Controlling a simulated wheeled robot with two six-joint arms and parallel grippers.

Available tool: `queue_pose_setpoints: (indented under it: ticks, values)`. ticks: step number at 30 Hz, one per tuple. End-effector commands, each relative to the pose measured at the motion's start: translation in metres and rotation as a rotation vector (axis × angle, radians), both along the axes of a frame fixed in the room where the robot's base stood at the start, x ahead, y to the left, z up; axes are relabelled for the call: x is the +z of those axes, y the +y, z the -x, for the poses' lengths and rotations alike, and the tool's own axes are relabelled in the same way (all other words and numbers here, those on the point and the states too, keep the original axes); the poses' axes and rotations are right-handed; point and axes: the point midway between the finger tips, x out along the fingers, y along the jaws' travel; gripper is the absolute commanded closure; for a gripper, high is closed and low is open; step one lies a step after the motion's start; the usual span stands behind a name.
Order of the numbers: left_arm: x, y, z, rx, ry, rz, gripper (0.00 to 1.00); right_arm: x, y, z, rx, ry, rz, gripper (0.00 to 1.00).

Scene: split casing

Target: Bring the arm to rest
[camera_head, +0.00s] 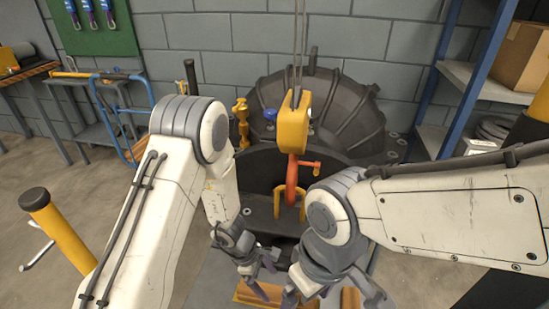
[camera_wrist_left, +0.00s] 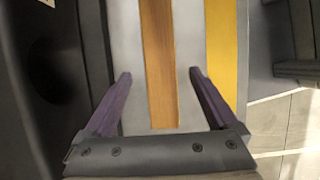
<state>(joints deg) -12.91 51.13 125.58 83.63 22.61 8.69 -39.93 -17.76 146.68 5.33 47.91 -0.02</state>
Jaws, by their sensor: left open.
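My left gripper (camera_head: 263,277) hangs low in the middle of the head view, fingers pointing down. In the left wrist view the two purple fingers (camera_wrist_left: 158,95) are wide apart with nothing between them. Beyond them lie a brown wooden strip (camera_wrist_left: 158,60) and a yellow strip (camera_wrist_left: 222,50) on a pale surface. My right gripper (camera_head: 335,290) is low beside the left one, close to it; its fingertips are partly cut off by the bottom edge, so its opening is unclear.
A large dark ribbed casing (camera_head: 345,95) stands behind the arms. A yellow hoist block (camera_head: 293,122) with an orange hook (camera_head: 292,180) hangs in front of it, near a yellow lug (camera_head: 278,202). A yellow post (camera_head: 62,232) is at left, blue shelving (camera_head: 437,85) at right.

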Motion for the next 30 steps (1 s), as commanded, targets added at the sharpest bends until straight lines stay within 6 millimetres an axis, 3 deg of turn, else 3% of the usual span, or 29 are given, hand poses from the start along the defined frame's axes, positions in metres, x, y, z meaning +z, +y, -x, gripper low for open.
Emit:
queue_pose_setpoints:
  ticks: [1,11,12,13,18,30]
  values:
    - [-0.015,-0.004,0.002,-0.002,0.003,-0.001,0.08,-0.008,0.0,0.0,0.0,0.0,0.0,0.08]
    - [-0.073,-0.028,0.006,-0.002,0.001,-0.001,0.08,-0.029,0.0,0.0,0.0,0.0,0.0,0.08]
    - [-0.073,-0.028,0.005,-0.001,-0.001,-0.001,0.08,-0.031,0.0,0.0,0.0,0.001,0.001,0.08]
    - [-0.061,-0.027,0.004,0.0,-0.003,0.001,0.08,-0.019,0.0,0.0,0.0,0.001,0.001,0.08]
    - [-0.043,-0.027,0.004,-0.001,-0.003,0.001,0.08,-0.016,0.0,0.0,0.0,-0.001,-0.001,0.08]
    - [-0.038,-0.027,0.005,-0.001,-0.001,0.0,0.08,-0.016,0.0,0.0,0.0,0.0,0.0,0.08]
